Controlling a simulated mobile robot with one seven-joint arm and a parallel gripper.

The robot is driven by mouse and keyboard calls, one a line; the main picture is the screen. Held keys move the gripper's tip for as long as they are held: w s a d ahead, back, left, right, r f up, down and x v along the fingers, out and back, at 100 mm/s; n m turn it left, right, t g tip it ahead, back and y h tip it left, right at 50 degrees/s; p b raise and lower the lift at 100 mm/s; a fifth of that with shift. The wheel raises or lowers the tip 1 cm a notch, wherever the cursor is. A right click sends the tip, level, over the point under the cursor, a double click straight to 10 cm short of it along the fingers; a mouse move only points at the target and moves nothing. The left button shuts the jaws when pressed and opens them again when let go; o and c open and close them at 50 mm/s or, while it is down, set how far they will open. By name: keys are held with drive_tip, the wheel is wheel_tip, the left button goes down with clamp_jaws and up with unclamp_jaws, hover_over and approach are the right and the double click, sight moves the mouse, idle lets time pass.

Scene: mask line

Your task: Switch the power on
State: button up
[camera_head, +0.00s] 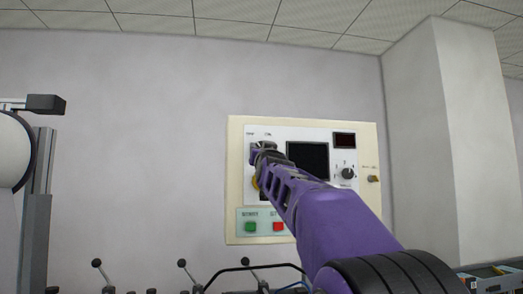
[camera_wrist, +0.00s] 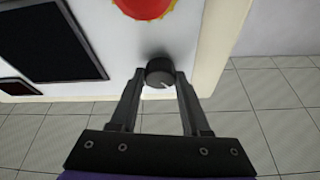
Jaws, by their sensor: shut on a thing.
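A cream-framed control panel (camera_head: 234,190) is on the wall in the head view. My gripper (camera_head: 262,152) reaches its upper left part, and the arm hides much of that area. In the wrist view, the picture is turned over, with ceiling tiles below. There my gripper (camera_wrist: 160,80) is shut on a dark round knob (camera_wrist: 159,66) with a light pointer mark, one finger on each side. The knob's setting labels cannot be read.
A red button with a yellow surround (camera_wrist: 143,7) sits close to the knob. The panel also has a dark screen (camera_head: 307,156), a red display (camera_head: 345,140), another black knob (camera_head: 348,173), a green button (camera_head: 250,227) and a red button (camera_head: 278,227). Machinery (camera_head: 38,230) stands left.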

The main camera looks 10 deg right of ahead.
drive_tip(key=shift+a, duration=0.1)
clamp_jaws()
drive_tip(key=shift+a+m+h, duration=0.1)
drive_tip(key=shift+m+h, duration=0.3)
drive_tip(key=shift+m, duration=0.5)
drive_tip(key=shift+a+r+m+g+h, duration=0.1)
drive_tip(key=shift+m+g+h, duration=0.8)
drive_tip(key=shift+m, duration=1.85)
drive_tip(key=shift+r+m+g+h, duration=0.15)
drive_tip(key=shift+m+g+h, duration=0.7)
drive_tip(key=shift+m, duration=1.85)
drive_tip(key=shift+a+r+m+g+h, duration=0.1)
drive_tip(key=shift+m+g+h, duration=0.75)
drive_tip(key=shift+m, duration=1.9)
drive_tip(key=o, duration=1.2)
unclamp_jaws()
drive_tip(key=shift+c, duration=0.2)
drive_tip(key=shift+f, duration=0.1)
